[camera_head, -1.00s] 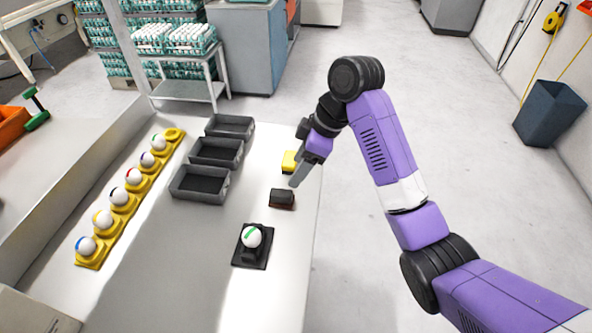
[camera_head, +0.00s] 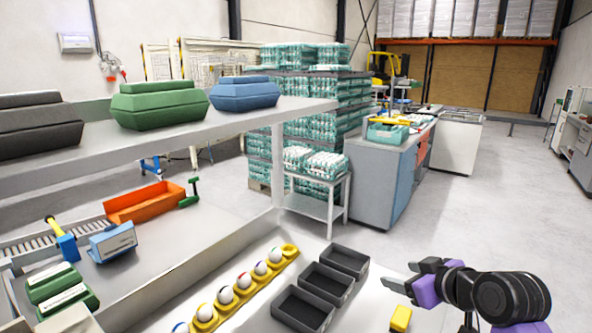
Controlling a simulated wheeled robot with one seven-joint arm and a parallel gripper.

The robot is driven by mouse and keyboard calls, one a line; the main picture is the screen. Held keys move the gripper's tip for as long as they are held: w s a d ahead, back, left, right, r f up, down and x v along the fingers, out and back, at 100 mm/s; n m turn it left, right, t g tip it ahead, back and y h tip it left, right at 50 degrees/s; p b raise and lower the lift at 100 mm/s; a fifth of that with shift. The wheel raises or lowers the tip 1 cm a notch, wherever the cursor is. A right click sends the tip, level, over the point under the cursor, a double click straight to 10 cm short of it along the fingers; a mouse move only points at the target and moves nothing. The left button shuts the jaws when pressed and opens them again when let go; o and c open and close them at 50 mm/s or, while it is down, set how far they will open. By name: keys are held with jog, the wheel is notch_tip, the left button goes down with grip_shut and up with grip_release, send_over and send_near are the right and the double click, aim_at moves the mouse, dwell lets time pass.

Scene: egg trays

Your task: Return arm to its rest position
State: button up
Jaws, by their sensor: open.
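My gripper (camera_head: 402,289) is at the lower right of the head view, held out to the left over the table's right part. Its grey fingers are apart and I see nothing between them. The black wrist and purple parts of my arm run to the lower right, and the rest of the arm is out of frame. A yellow block (camera_head: 400,318) sits below the gripper, apart from it as far as I can tell.
Three dark trays (camera_head: 322,288) stand left of my gripper. Beyond them is a yellow holder (camera_head: 291,250) with several white eggs. A shelf (camera_head: 60,172) with egg cartons spans the left. A grey cabinet (camera_head: 377,190) stands behind; open floor (camera_head: 510,220) lies right.

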jog(key=s+a+f+m+t+h, duration=0.1)
jog(key=s+f+m, duration=0.1)
jog(key=s, duration=1.4)
jog(key=s+a+f+m+t+h, duration=0.1)
jog(key=s+f, duration=0.2)
jog(key=s, duration=1.4)
jog(key=s+a+f+m+t+h, duration=0.1)
jog(key=s+a+f+m, duration=0.1)
jog(key=s, duration=1.5)
jog(key=shift+s+f+m+t, duration=0.3)
jog(key=shift+f+t, duration=0.1)
jog(key=shift+f, duration=0.1)
